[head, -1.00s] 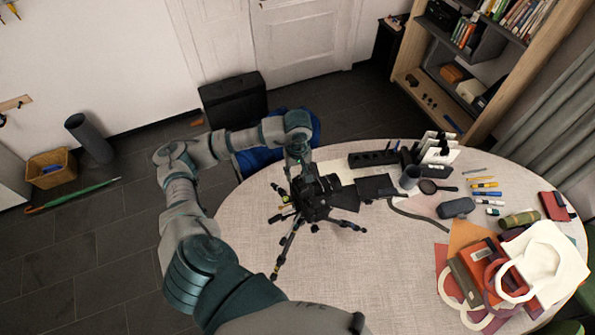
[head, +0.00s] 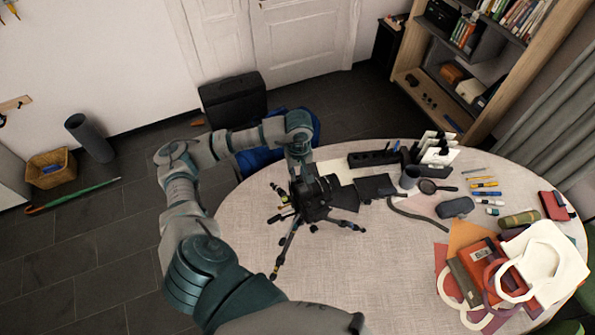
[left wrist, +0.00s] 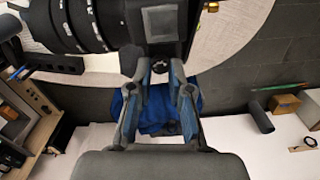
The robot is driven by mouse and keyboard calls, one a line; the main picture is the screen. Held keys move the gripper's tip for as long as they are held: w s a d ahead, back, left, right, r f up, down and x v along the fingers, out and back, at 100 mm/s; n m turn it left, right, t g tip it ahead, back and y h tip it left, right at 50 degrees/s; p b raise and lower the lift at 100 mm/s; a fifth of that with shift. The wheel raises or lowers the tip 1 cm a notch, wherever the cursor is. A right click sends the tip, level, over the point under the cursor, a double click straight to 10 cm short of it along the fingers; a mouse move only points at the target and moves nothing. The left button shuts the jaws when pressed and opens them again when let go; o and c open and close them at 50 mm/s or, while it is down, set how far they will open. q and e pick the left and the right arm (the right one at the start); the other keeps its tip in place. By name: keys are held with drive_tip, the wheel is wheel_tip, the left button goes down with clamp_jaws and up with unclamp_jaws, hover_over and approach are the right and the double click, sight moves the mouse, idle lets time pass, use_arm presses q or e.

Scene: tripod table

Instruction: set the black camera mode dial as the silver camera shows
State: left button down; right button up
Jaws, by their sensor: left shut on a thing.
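The black camera (head: 318,194) stands on a tripod (head: 288,245) on the round table. My left gripper (head: 299,171) reaches down to the camera's far left side in the head view. In the left wrist view, the black camera (left wrist: 125,22) fills the top, with its ribbed lens to the left. There my left gripper (left wrist: 158,66) has its fingertips close together at the camera body's edge, shut on the mode dial. The dial is mostly hidden by the fingers. I cannot make out a silver camera. My right gripper is not in view.
The table (head: 370,275) is bare in front of the tripod. A dark cup (head: 409,178), a magnifier (head: 432,187), a case (head: 456,207) and pens lie to the right. Bags (head: 540,262) cover the right edge. A blue item (head: 258,158) is behind the table.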

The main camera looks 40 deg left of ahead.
sight(299, 176)
use_arm(q)
drive_tip(key=shift+s+d, duration=0.1)
drive_tip(key=shift+d, duration=0.15)
drive_tip(key=c, duration=1.1)
unclamp_jaws()
drive_tip(key=shift+r, duration=6)
